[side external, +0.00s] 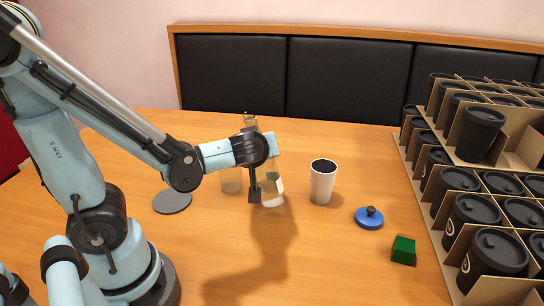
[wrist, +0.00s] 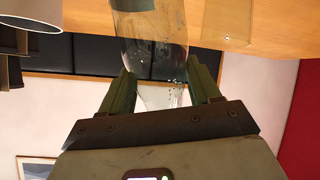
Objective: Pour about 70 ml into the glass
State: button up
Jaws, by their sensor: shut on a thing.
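My gripper (side external: 262,188) is shut on a clear bottle (side external: 272,184). The bottle is partly hidden by my gripper in the side view and looks slightly tilted. In the wrist view the clear bottle (wrist: 155,50) sits between the two green-tinted fingers, with small drops or bubbles inside; its liquid level cannot be told. A clear glass (side external: 231,182) stands on the table just left of my gripper in the side view. A clear shape on the wood, likely this glass (wrist: 228,22), shows at the upper right of the wrist view.
A blue lid with a knob (side external: 369,219), a green block (side external: 403,250) and a grey disc (side external: 172,201) lie on the table. A cardboard rack (side external: 437,208) of black cups fills the right side. The front middle is clear.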

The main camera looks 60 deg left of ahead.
aim_at(261, 168)
jog(key=n+h, duration=0.1)
jog(key=a+f+n+h, duration=0.1)
jog(key=shift+s+f+t+h, duration=0.15)
jog(key=shift+s+t+h, duration=0.05)
jog(key=shift+t+h, duration=0.1)
jog(key=shift+w+d+f+n+h, duration=0.1)
jog(key=shift+d+f+n+h, duration=0.1)
jog(key=shift+f+n+h, duration=0.4)
jog(key=f+h, duration=0.1)
jog(key=t, duration=0.1)
jog(key=d+f+n+h, duration=0.1)
jog(key=shift+w+f+t+h, duration=0.25)
jog(key=shift+f+t+h, duration=0.05)
jog(key=shift+f, duration=0.05)
jog(key=shift+d+n+h, duration=0.15)
jog(key=shift+n+h, duration=0.25)
jog(key=shift+r+t+h, duration=0.2)
jog(key=shift+t+h, duration=0.1)
jog(key=shift+s+a+r+n+h, duration=0.15)
jog(key=shift+a+r+n+h, duration=0.15)
jog(key=shift+r+n, duration=0.15)
jog(key=shift+r+n+t+h, duration=0.25)
jog(key=shift+r+t+h, duration=0.15)
jog(key=shift+r+h, duration=0.15)
jog(key=shift+r+n+t+h, duration=0.3)
jog(key=shift+r+h, duration=0.05)
jog(key=shift+r, duration=0.15)
jog(key=shift+d+r, duration=0.15)
jog(key=shift+d, duration=0.3)
